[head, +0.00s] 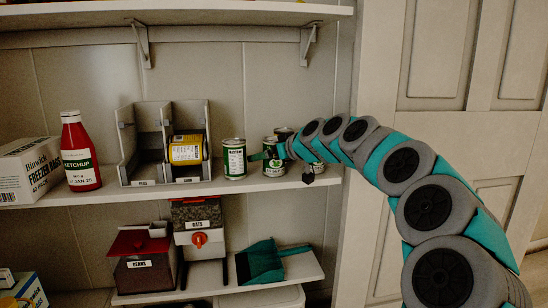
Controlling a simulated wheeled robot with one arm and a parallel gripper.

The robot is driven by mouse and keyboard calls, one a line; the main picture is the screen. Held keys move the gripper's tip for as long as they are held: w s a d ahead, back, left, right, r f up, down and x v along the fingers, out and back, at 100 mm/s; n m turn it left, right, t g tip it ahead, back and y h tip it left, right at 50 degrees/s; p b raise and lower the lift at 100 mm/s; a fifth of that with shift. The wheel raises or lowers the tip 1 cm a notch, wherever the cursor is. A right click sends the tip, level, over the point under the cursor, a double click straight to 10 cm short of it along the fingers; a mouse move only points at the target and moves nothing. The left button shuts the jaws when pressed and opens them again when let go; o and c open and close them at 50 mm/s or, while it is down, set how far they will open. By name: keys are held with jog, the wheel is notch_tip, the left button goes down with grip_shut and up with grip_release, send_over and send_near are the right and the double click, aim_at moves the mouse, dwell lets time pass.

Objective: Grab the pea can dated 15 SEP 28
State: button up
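Several green-and-white labelled cans stand on the middle shelf. One can (234,159) stands clear, left of my gripper. A second can (273,168) is partly covered by my gripper (282,158), and at least one more can shows around and behind it. The labels are too small to read, so I cannot tell which can is dated 15 SEP 28. My gripper reaches in from the right at can height. Its fingers are partly hidden among the cans, and I cannot tell whether it touches or holds one.
A dispenser rack (145,142) with a yellow-labelled can (186,152) lying in it stands to the left. Further left are a ketchup bottle (79,155) and a freezer bags box (30,170). The upper shelf (200,12) overhangs. A teal dustpan (262,262) lies below.

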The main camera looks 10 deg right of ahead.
grip_shut()
dwell(0.8)
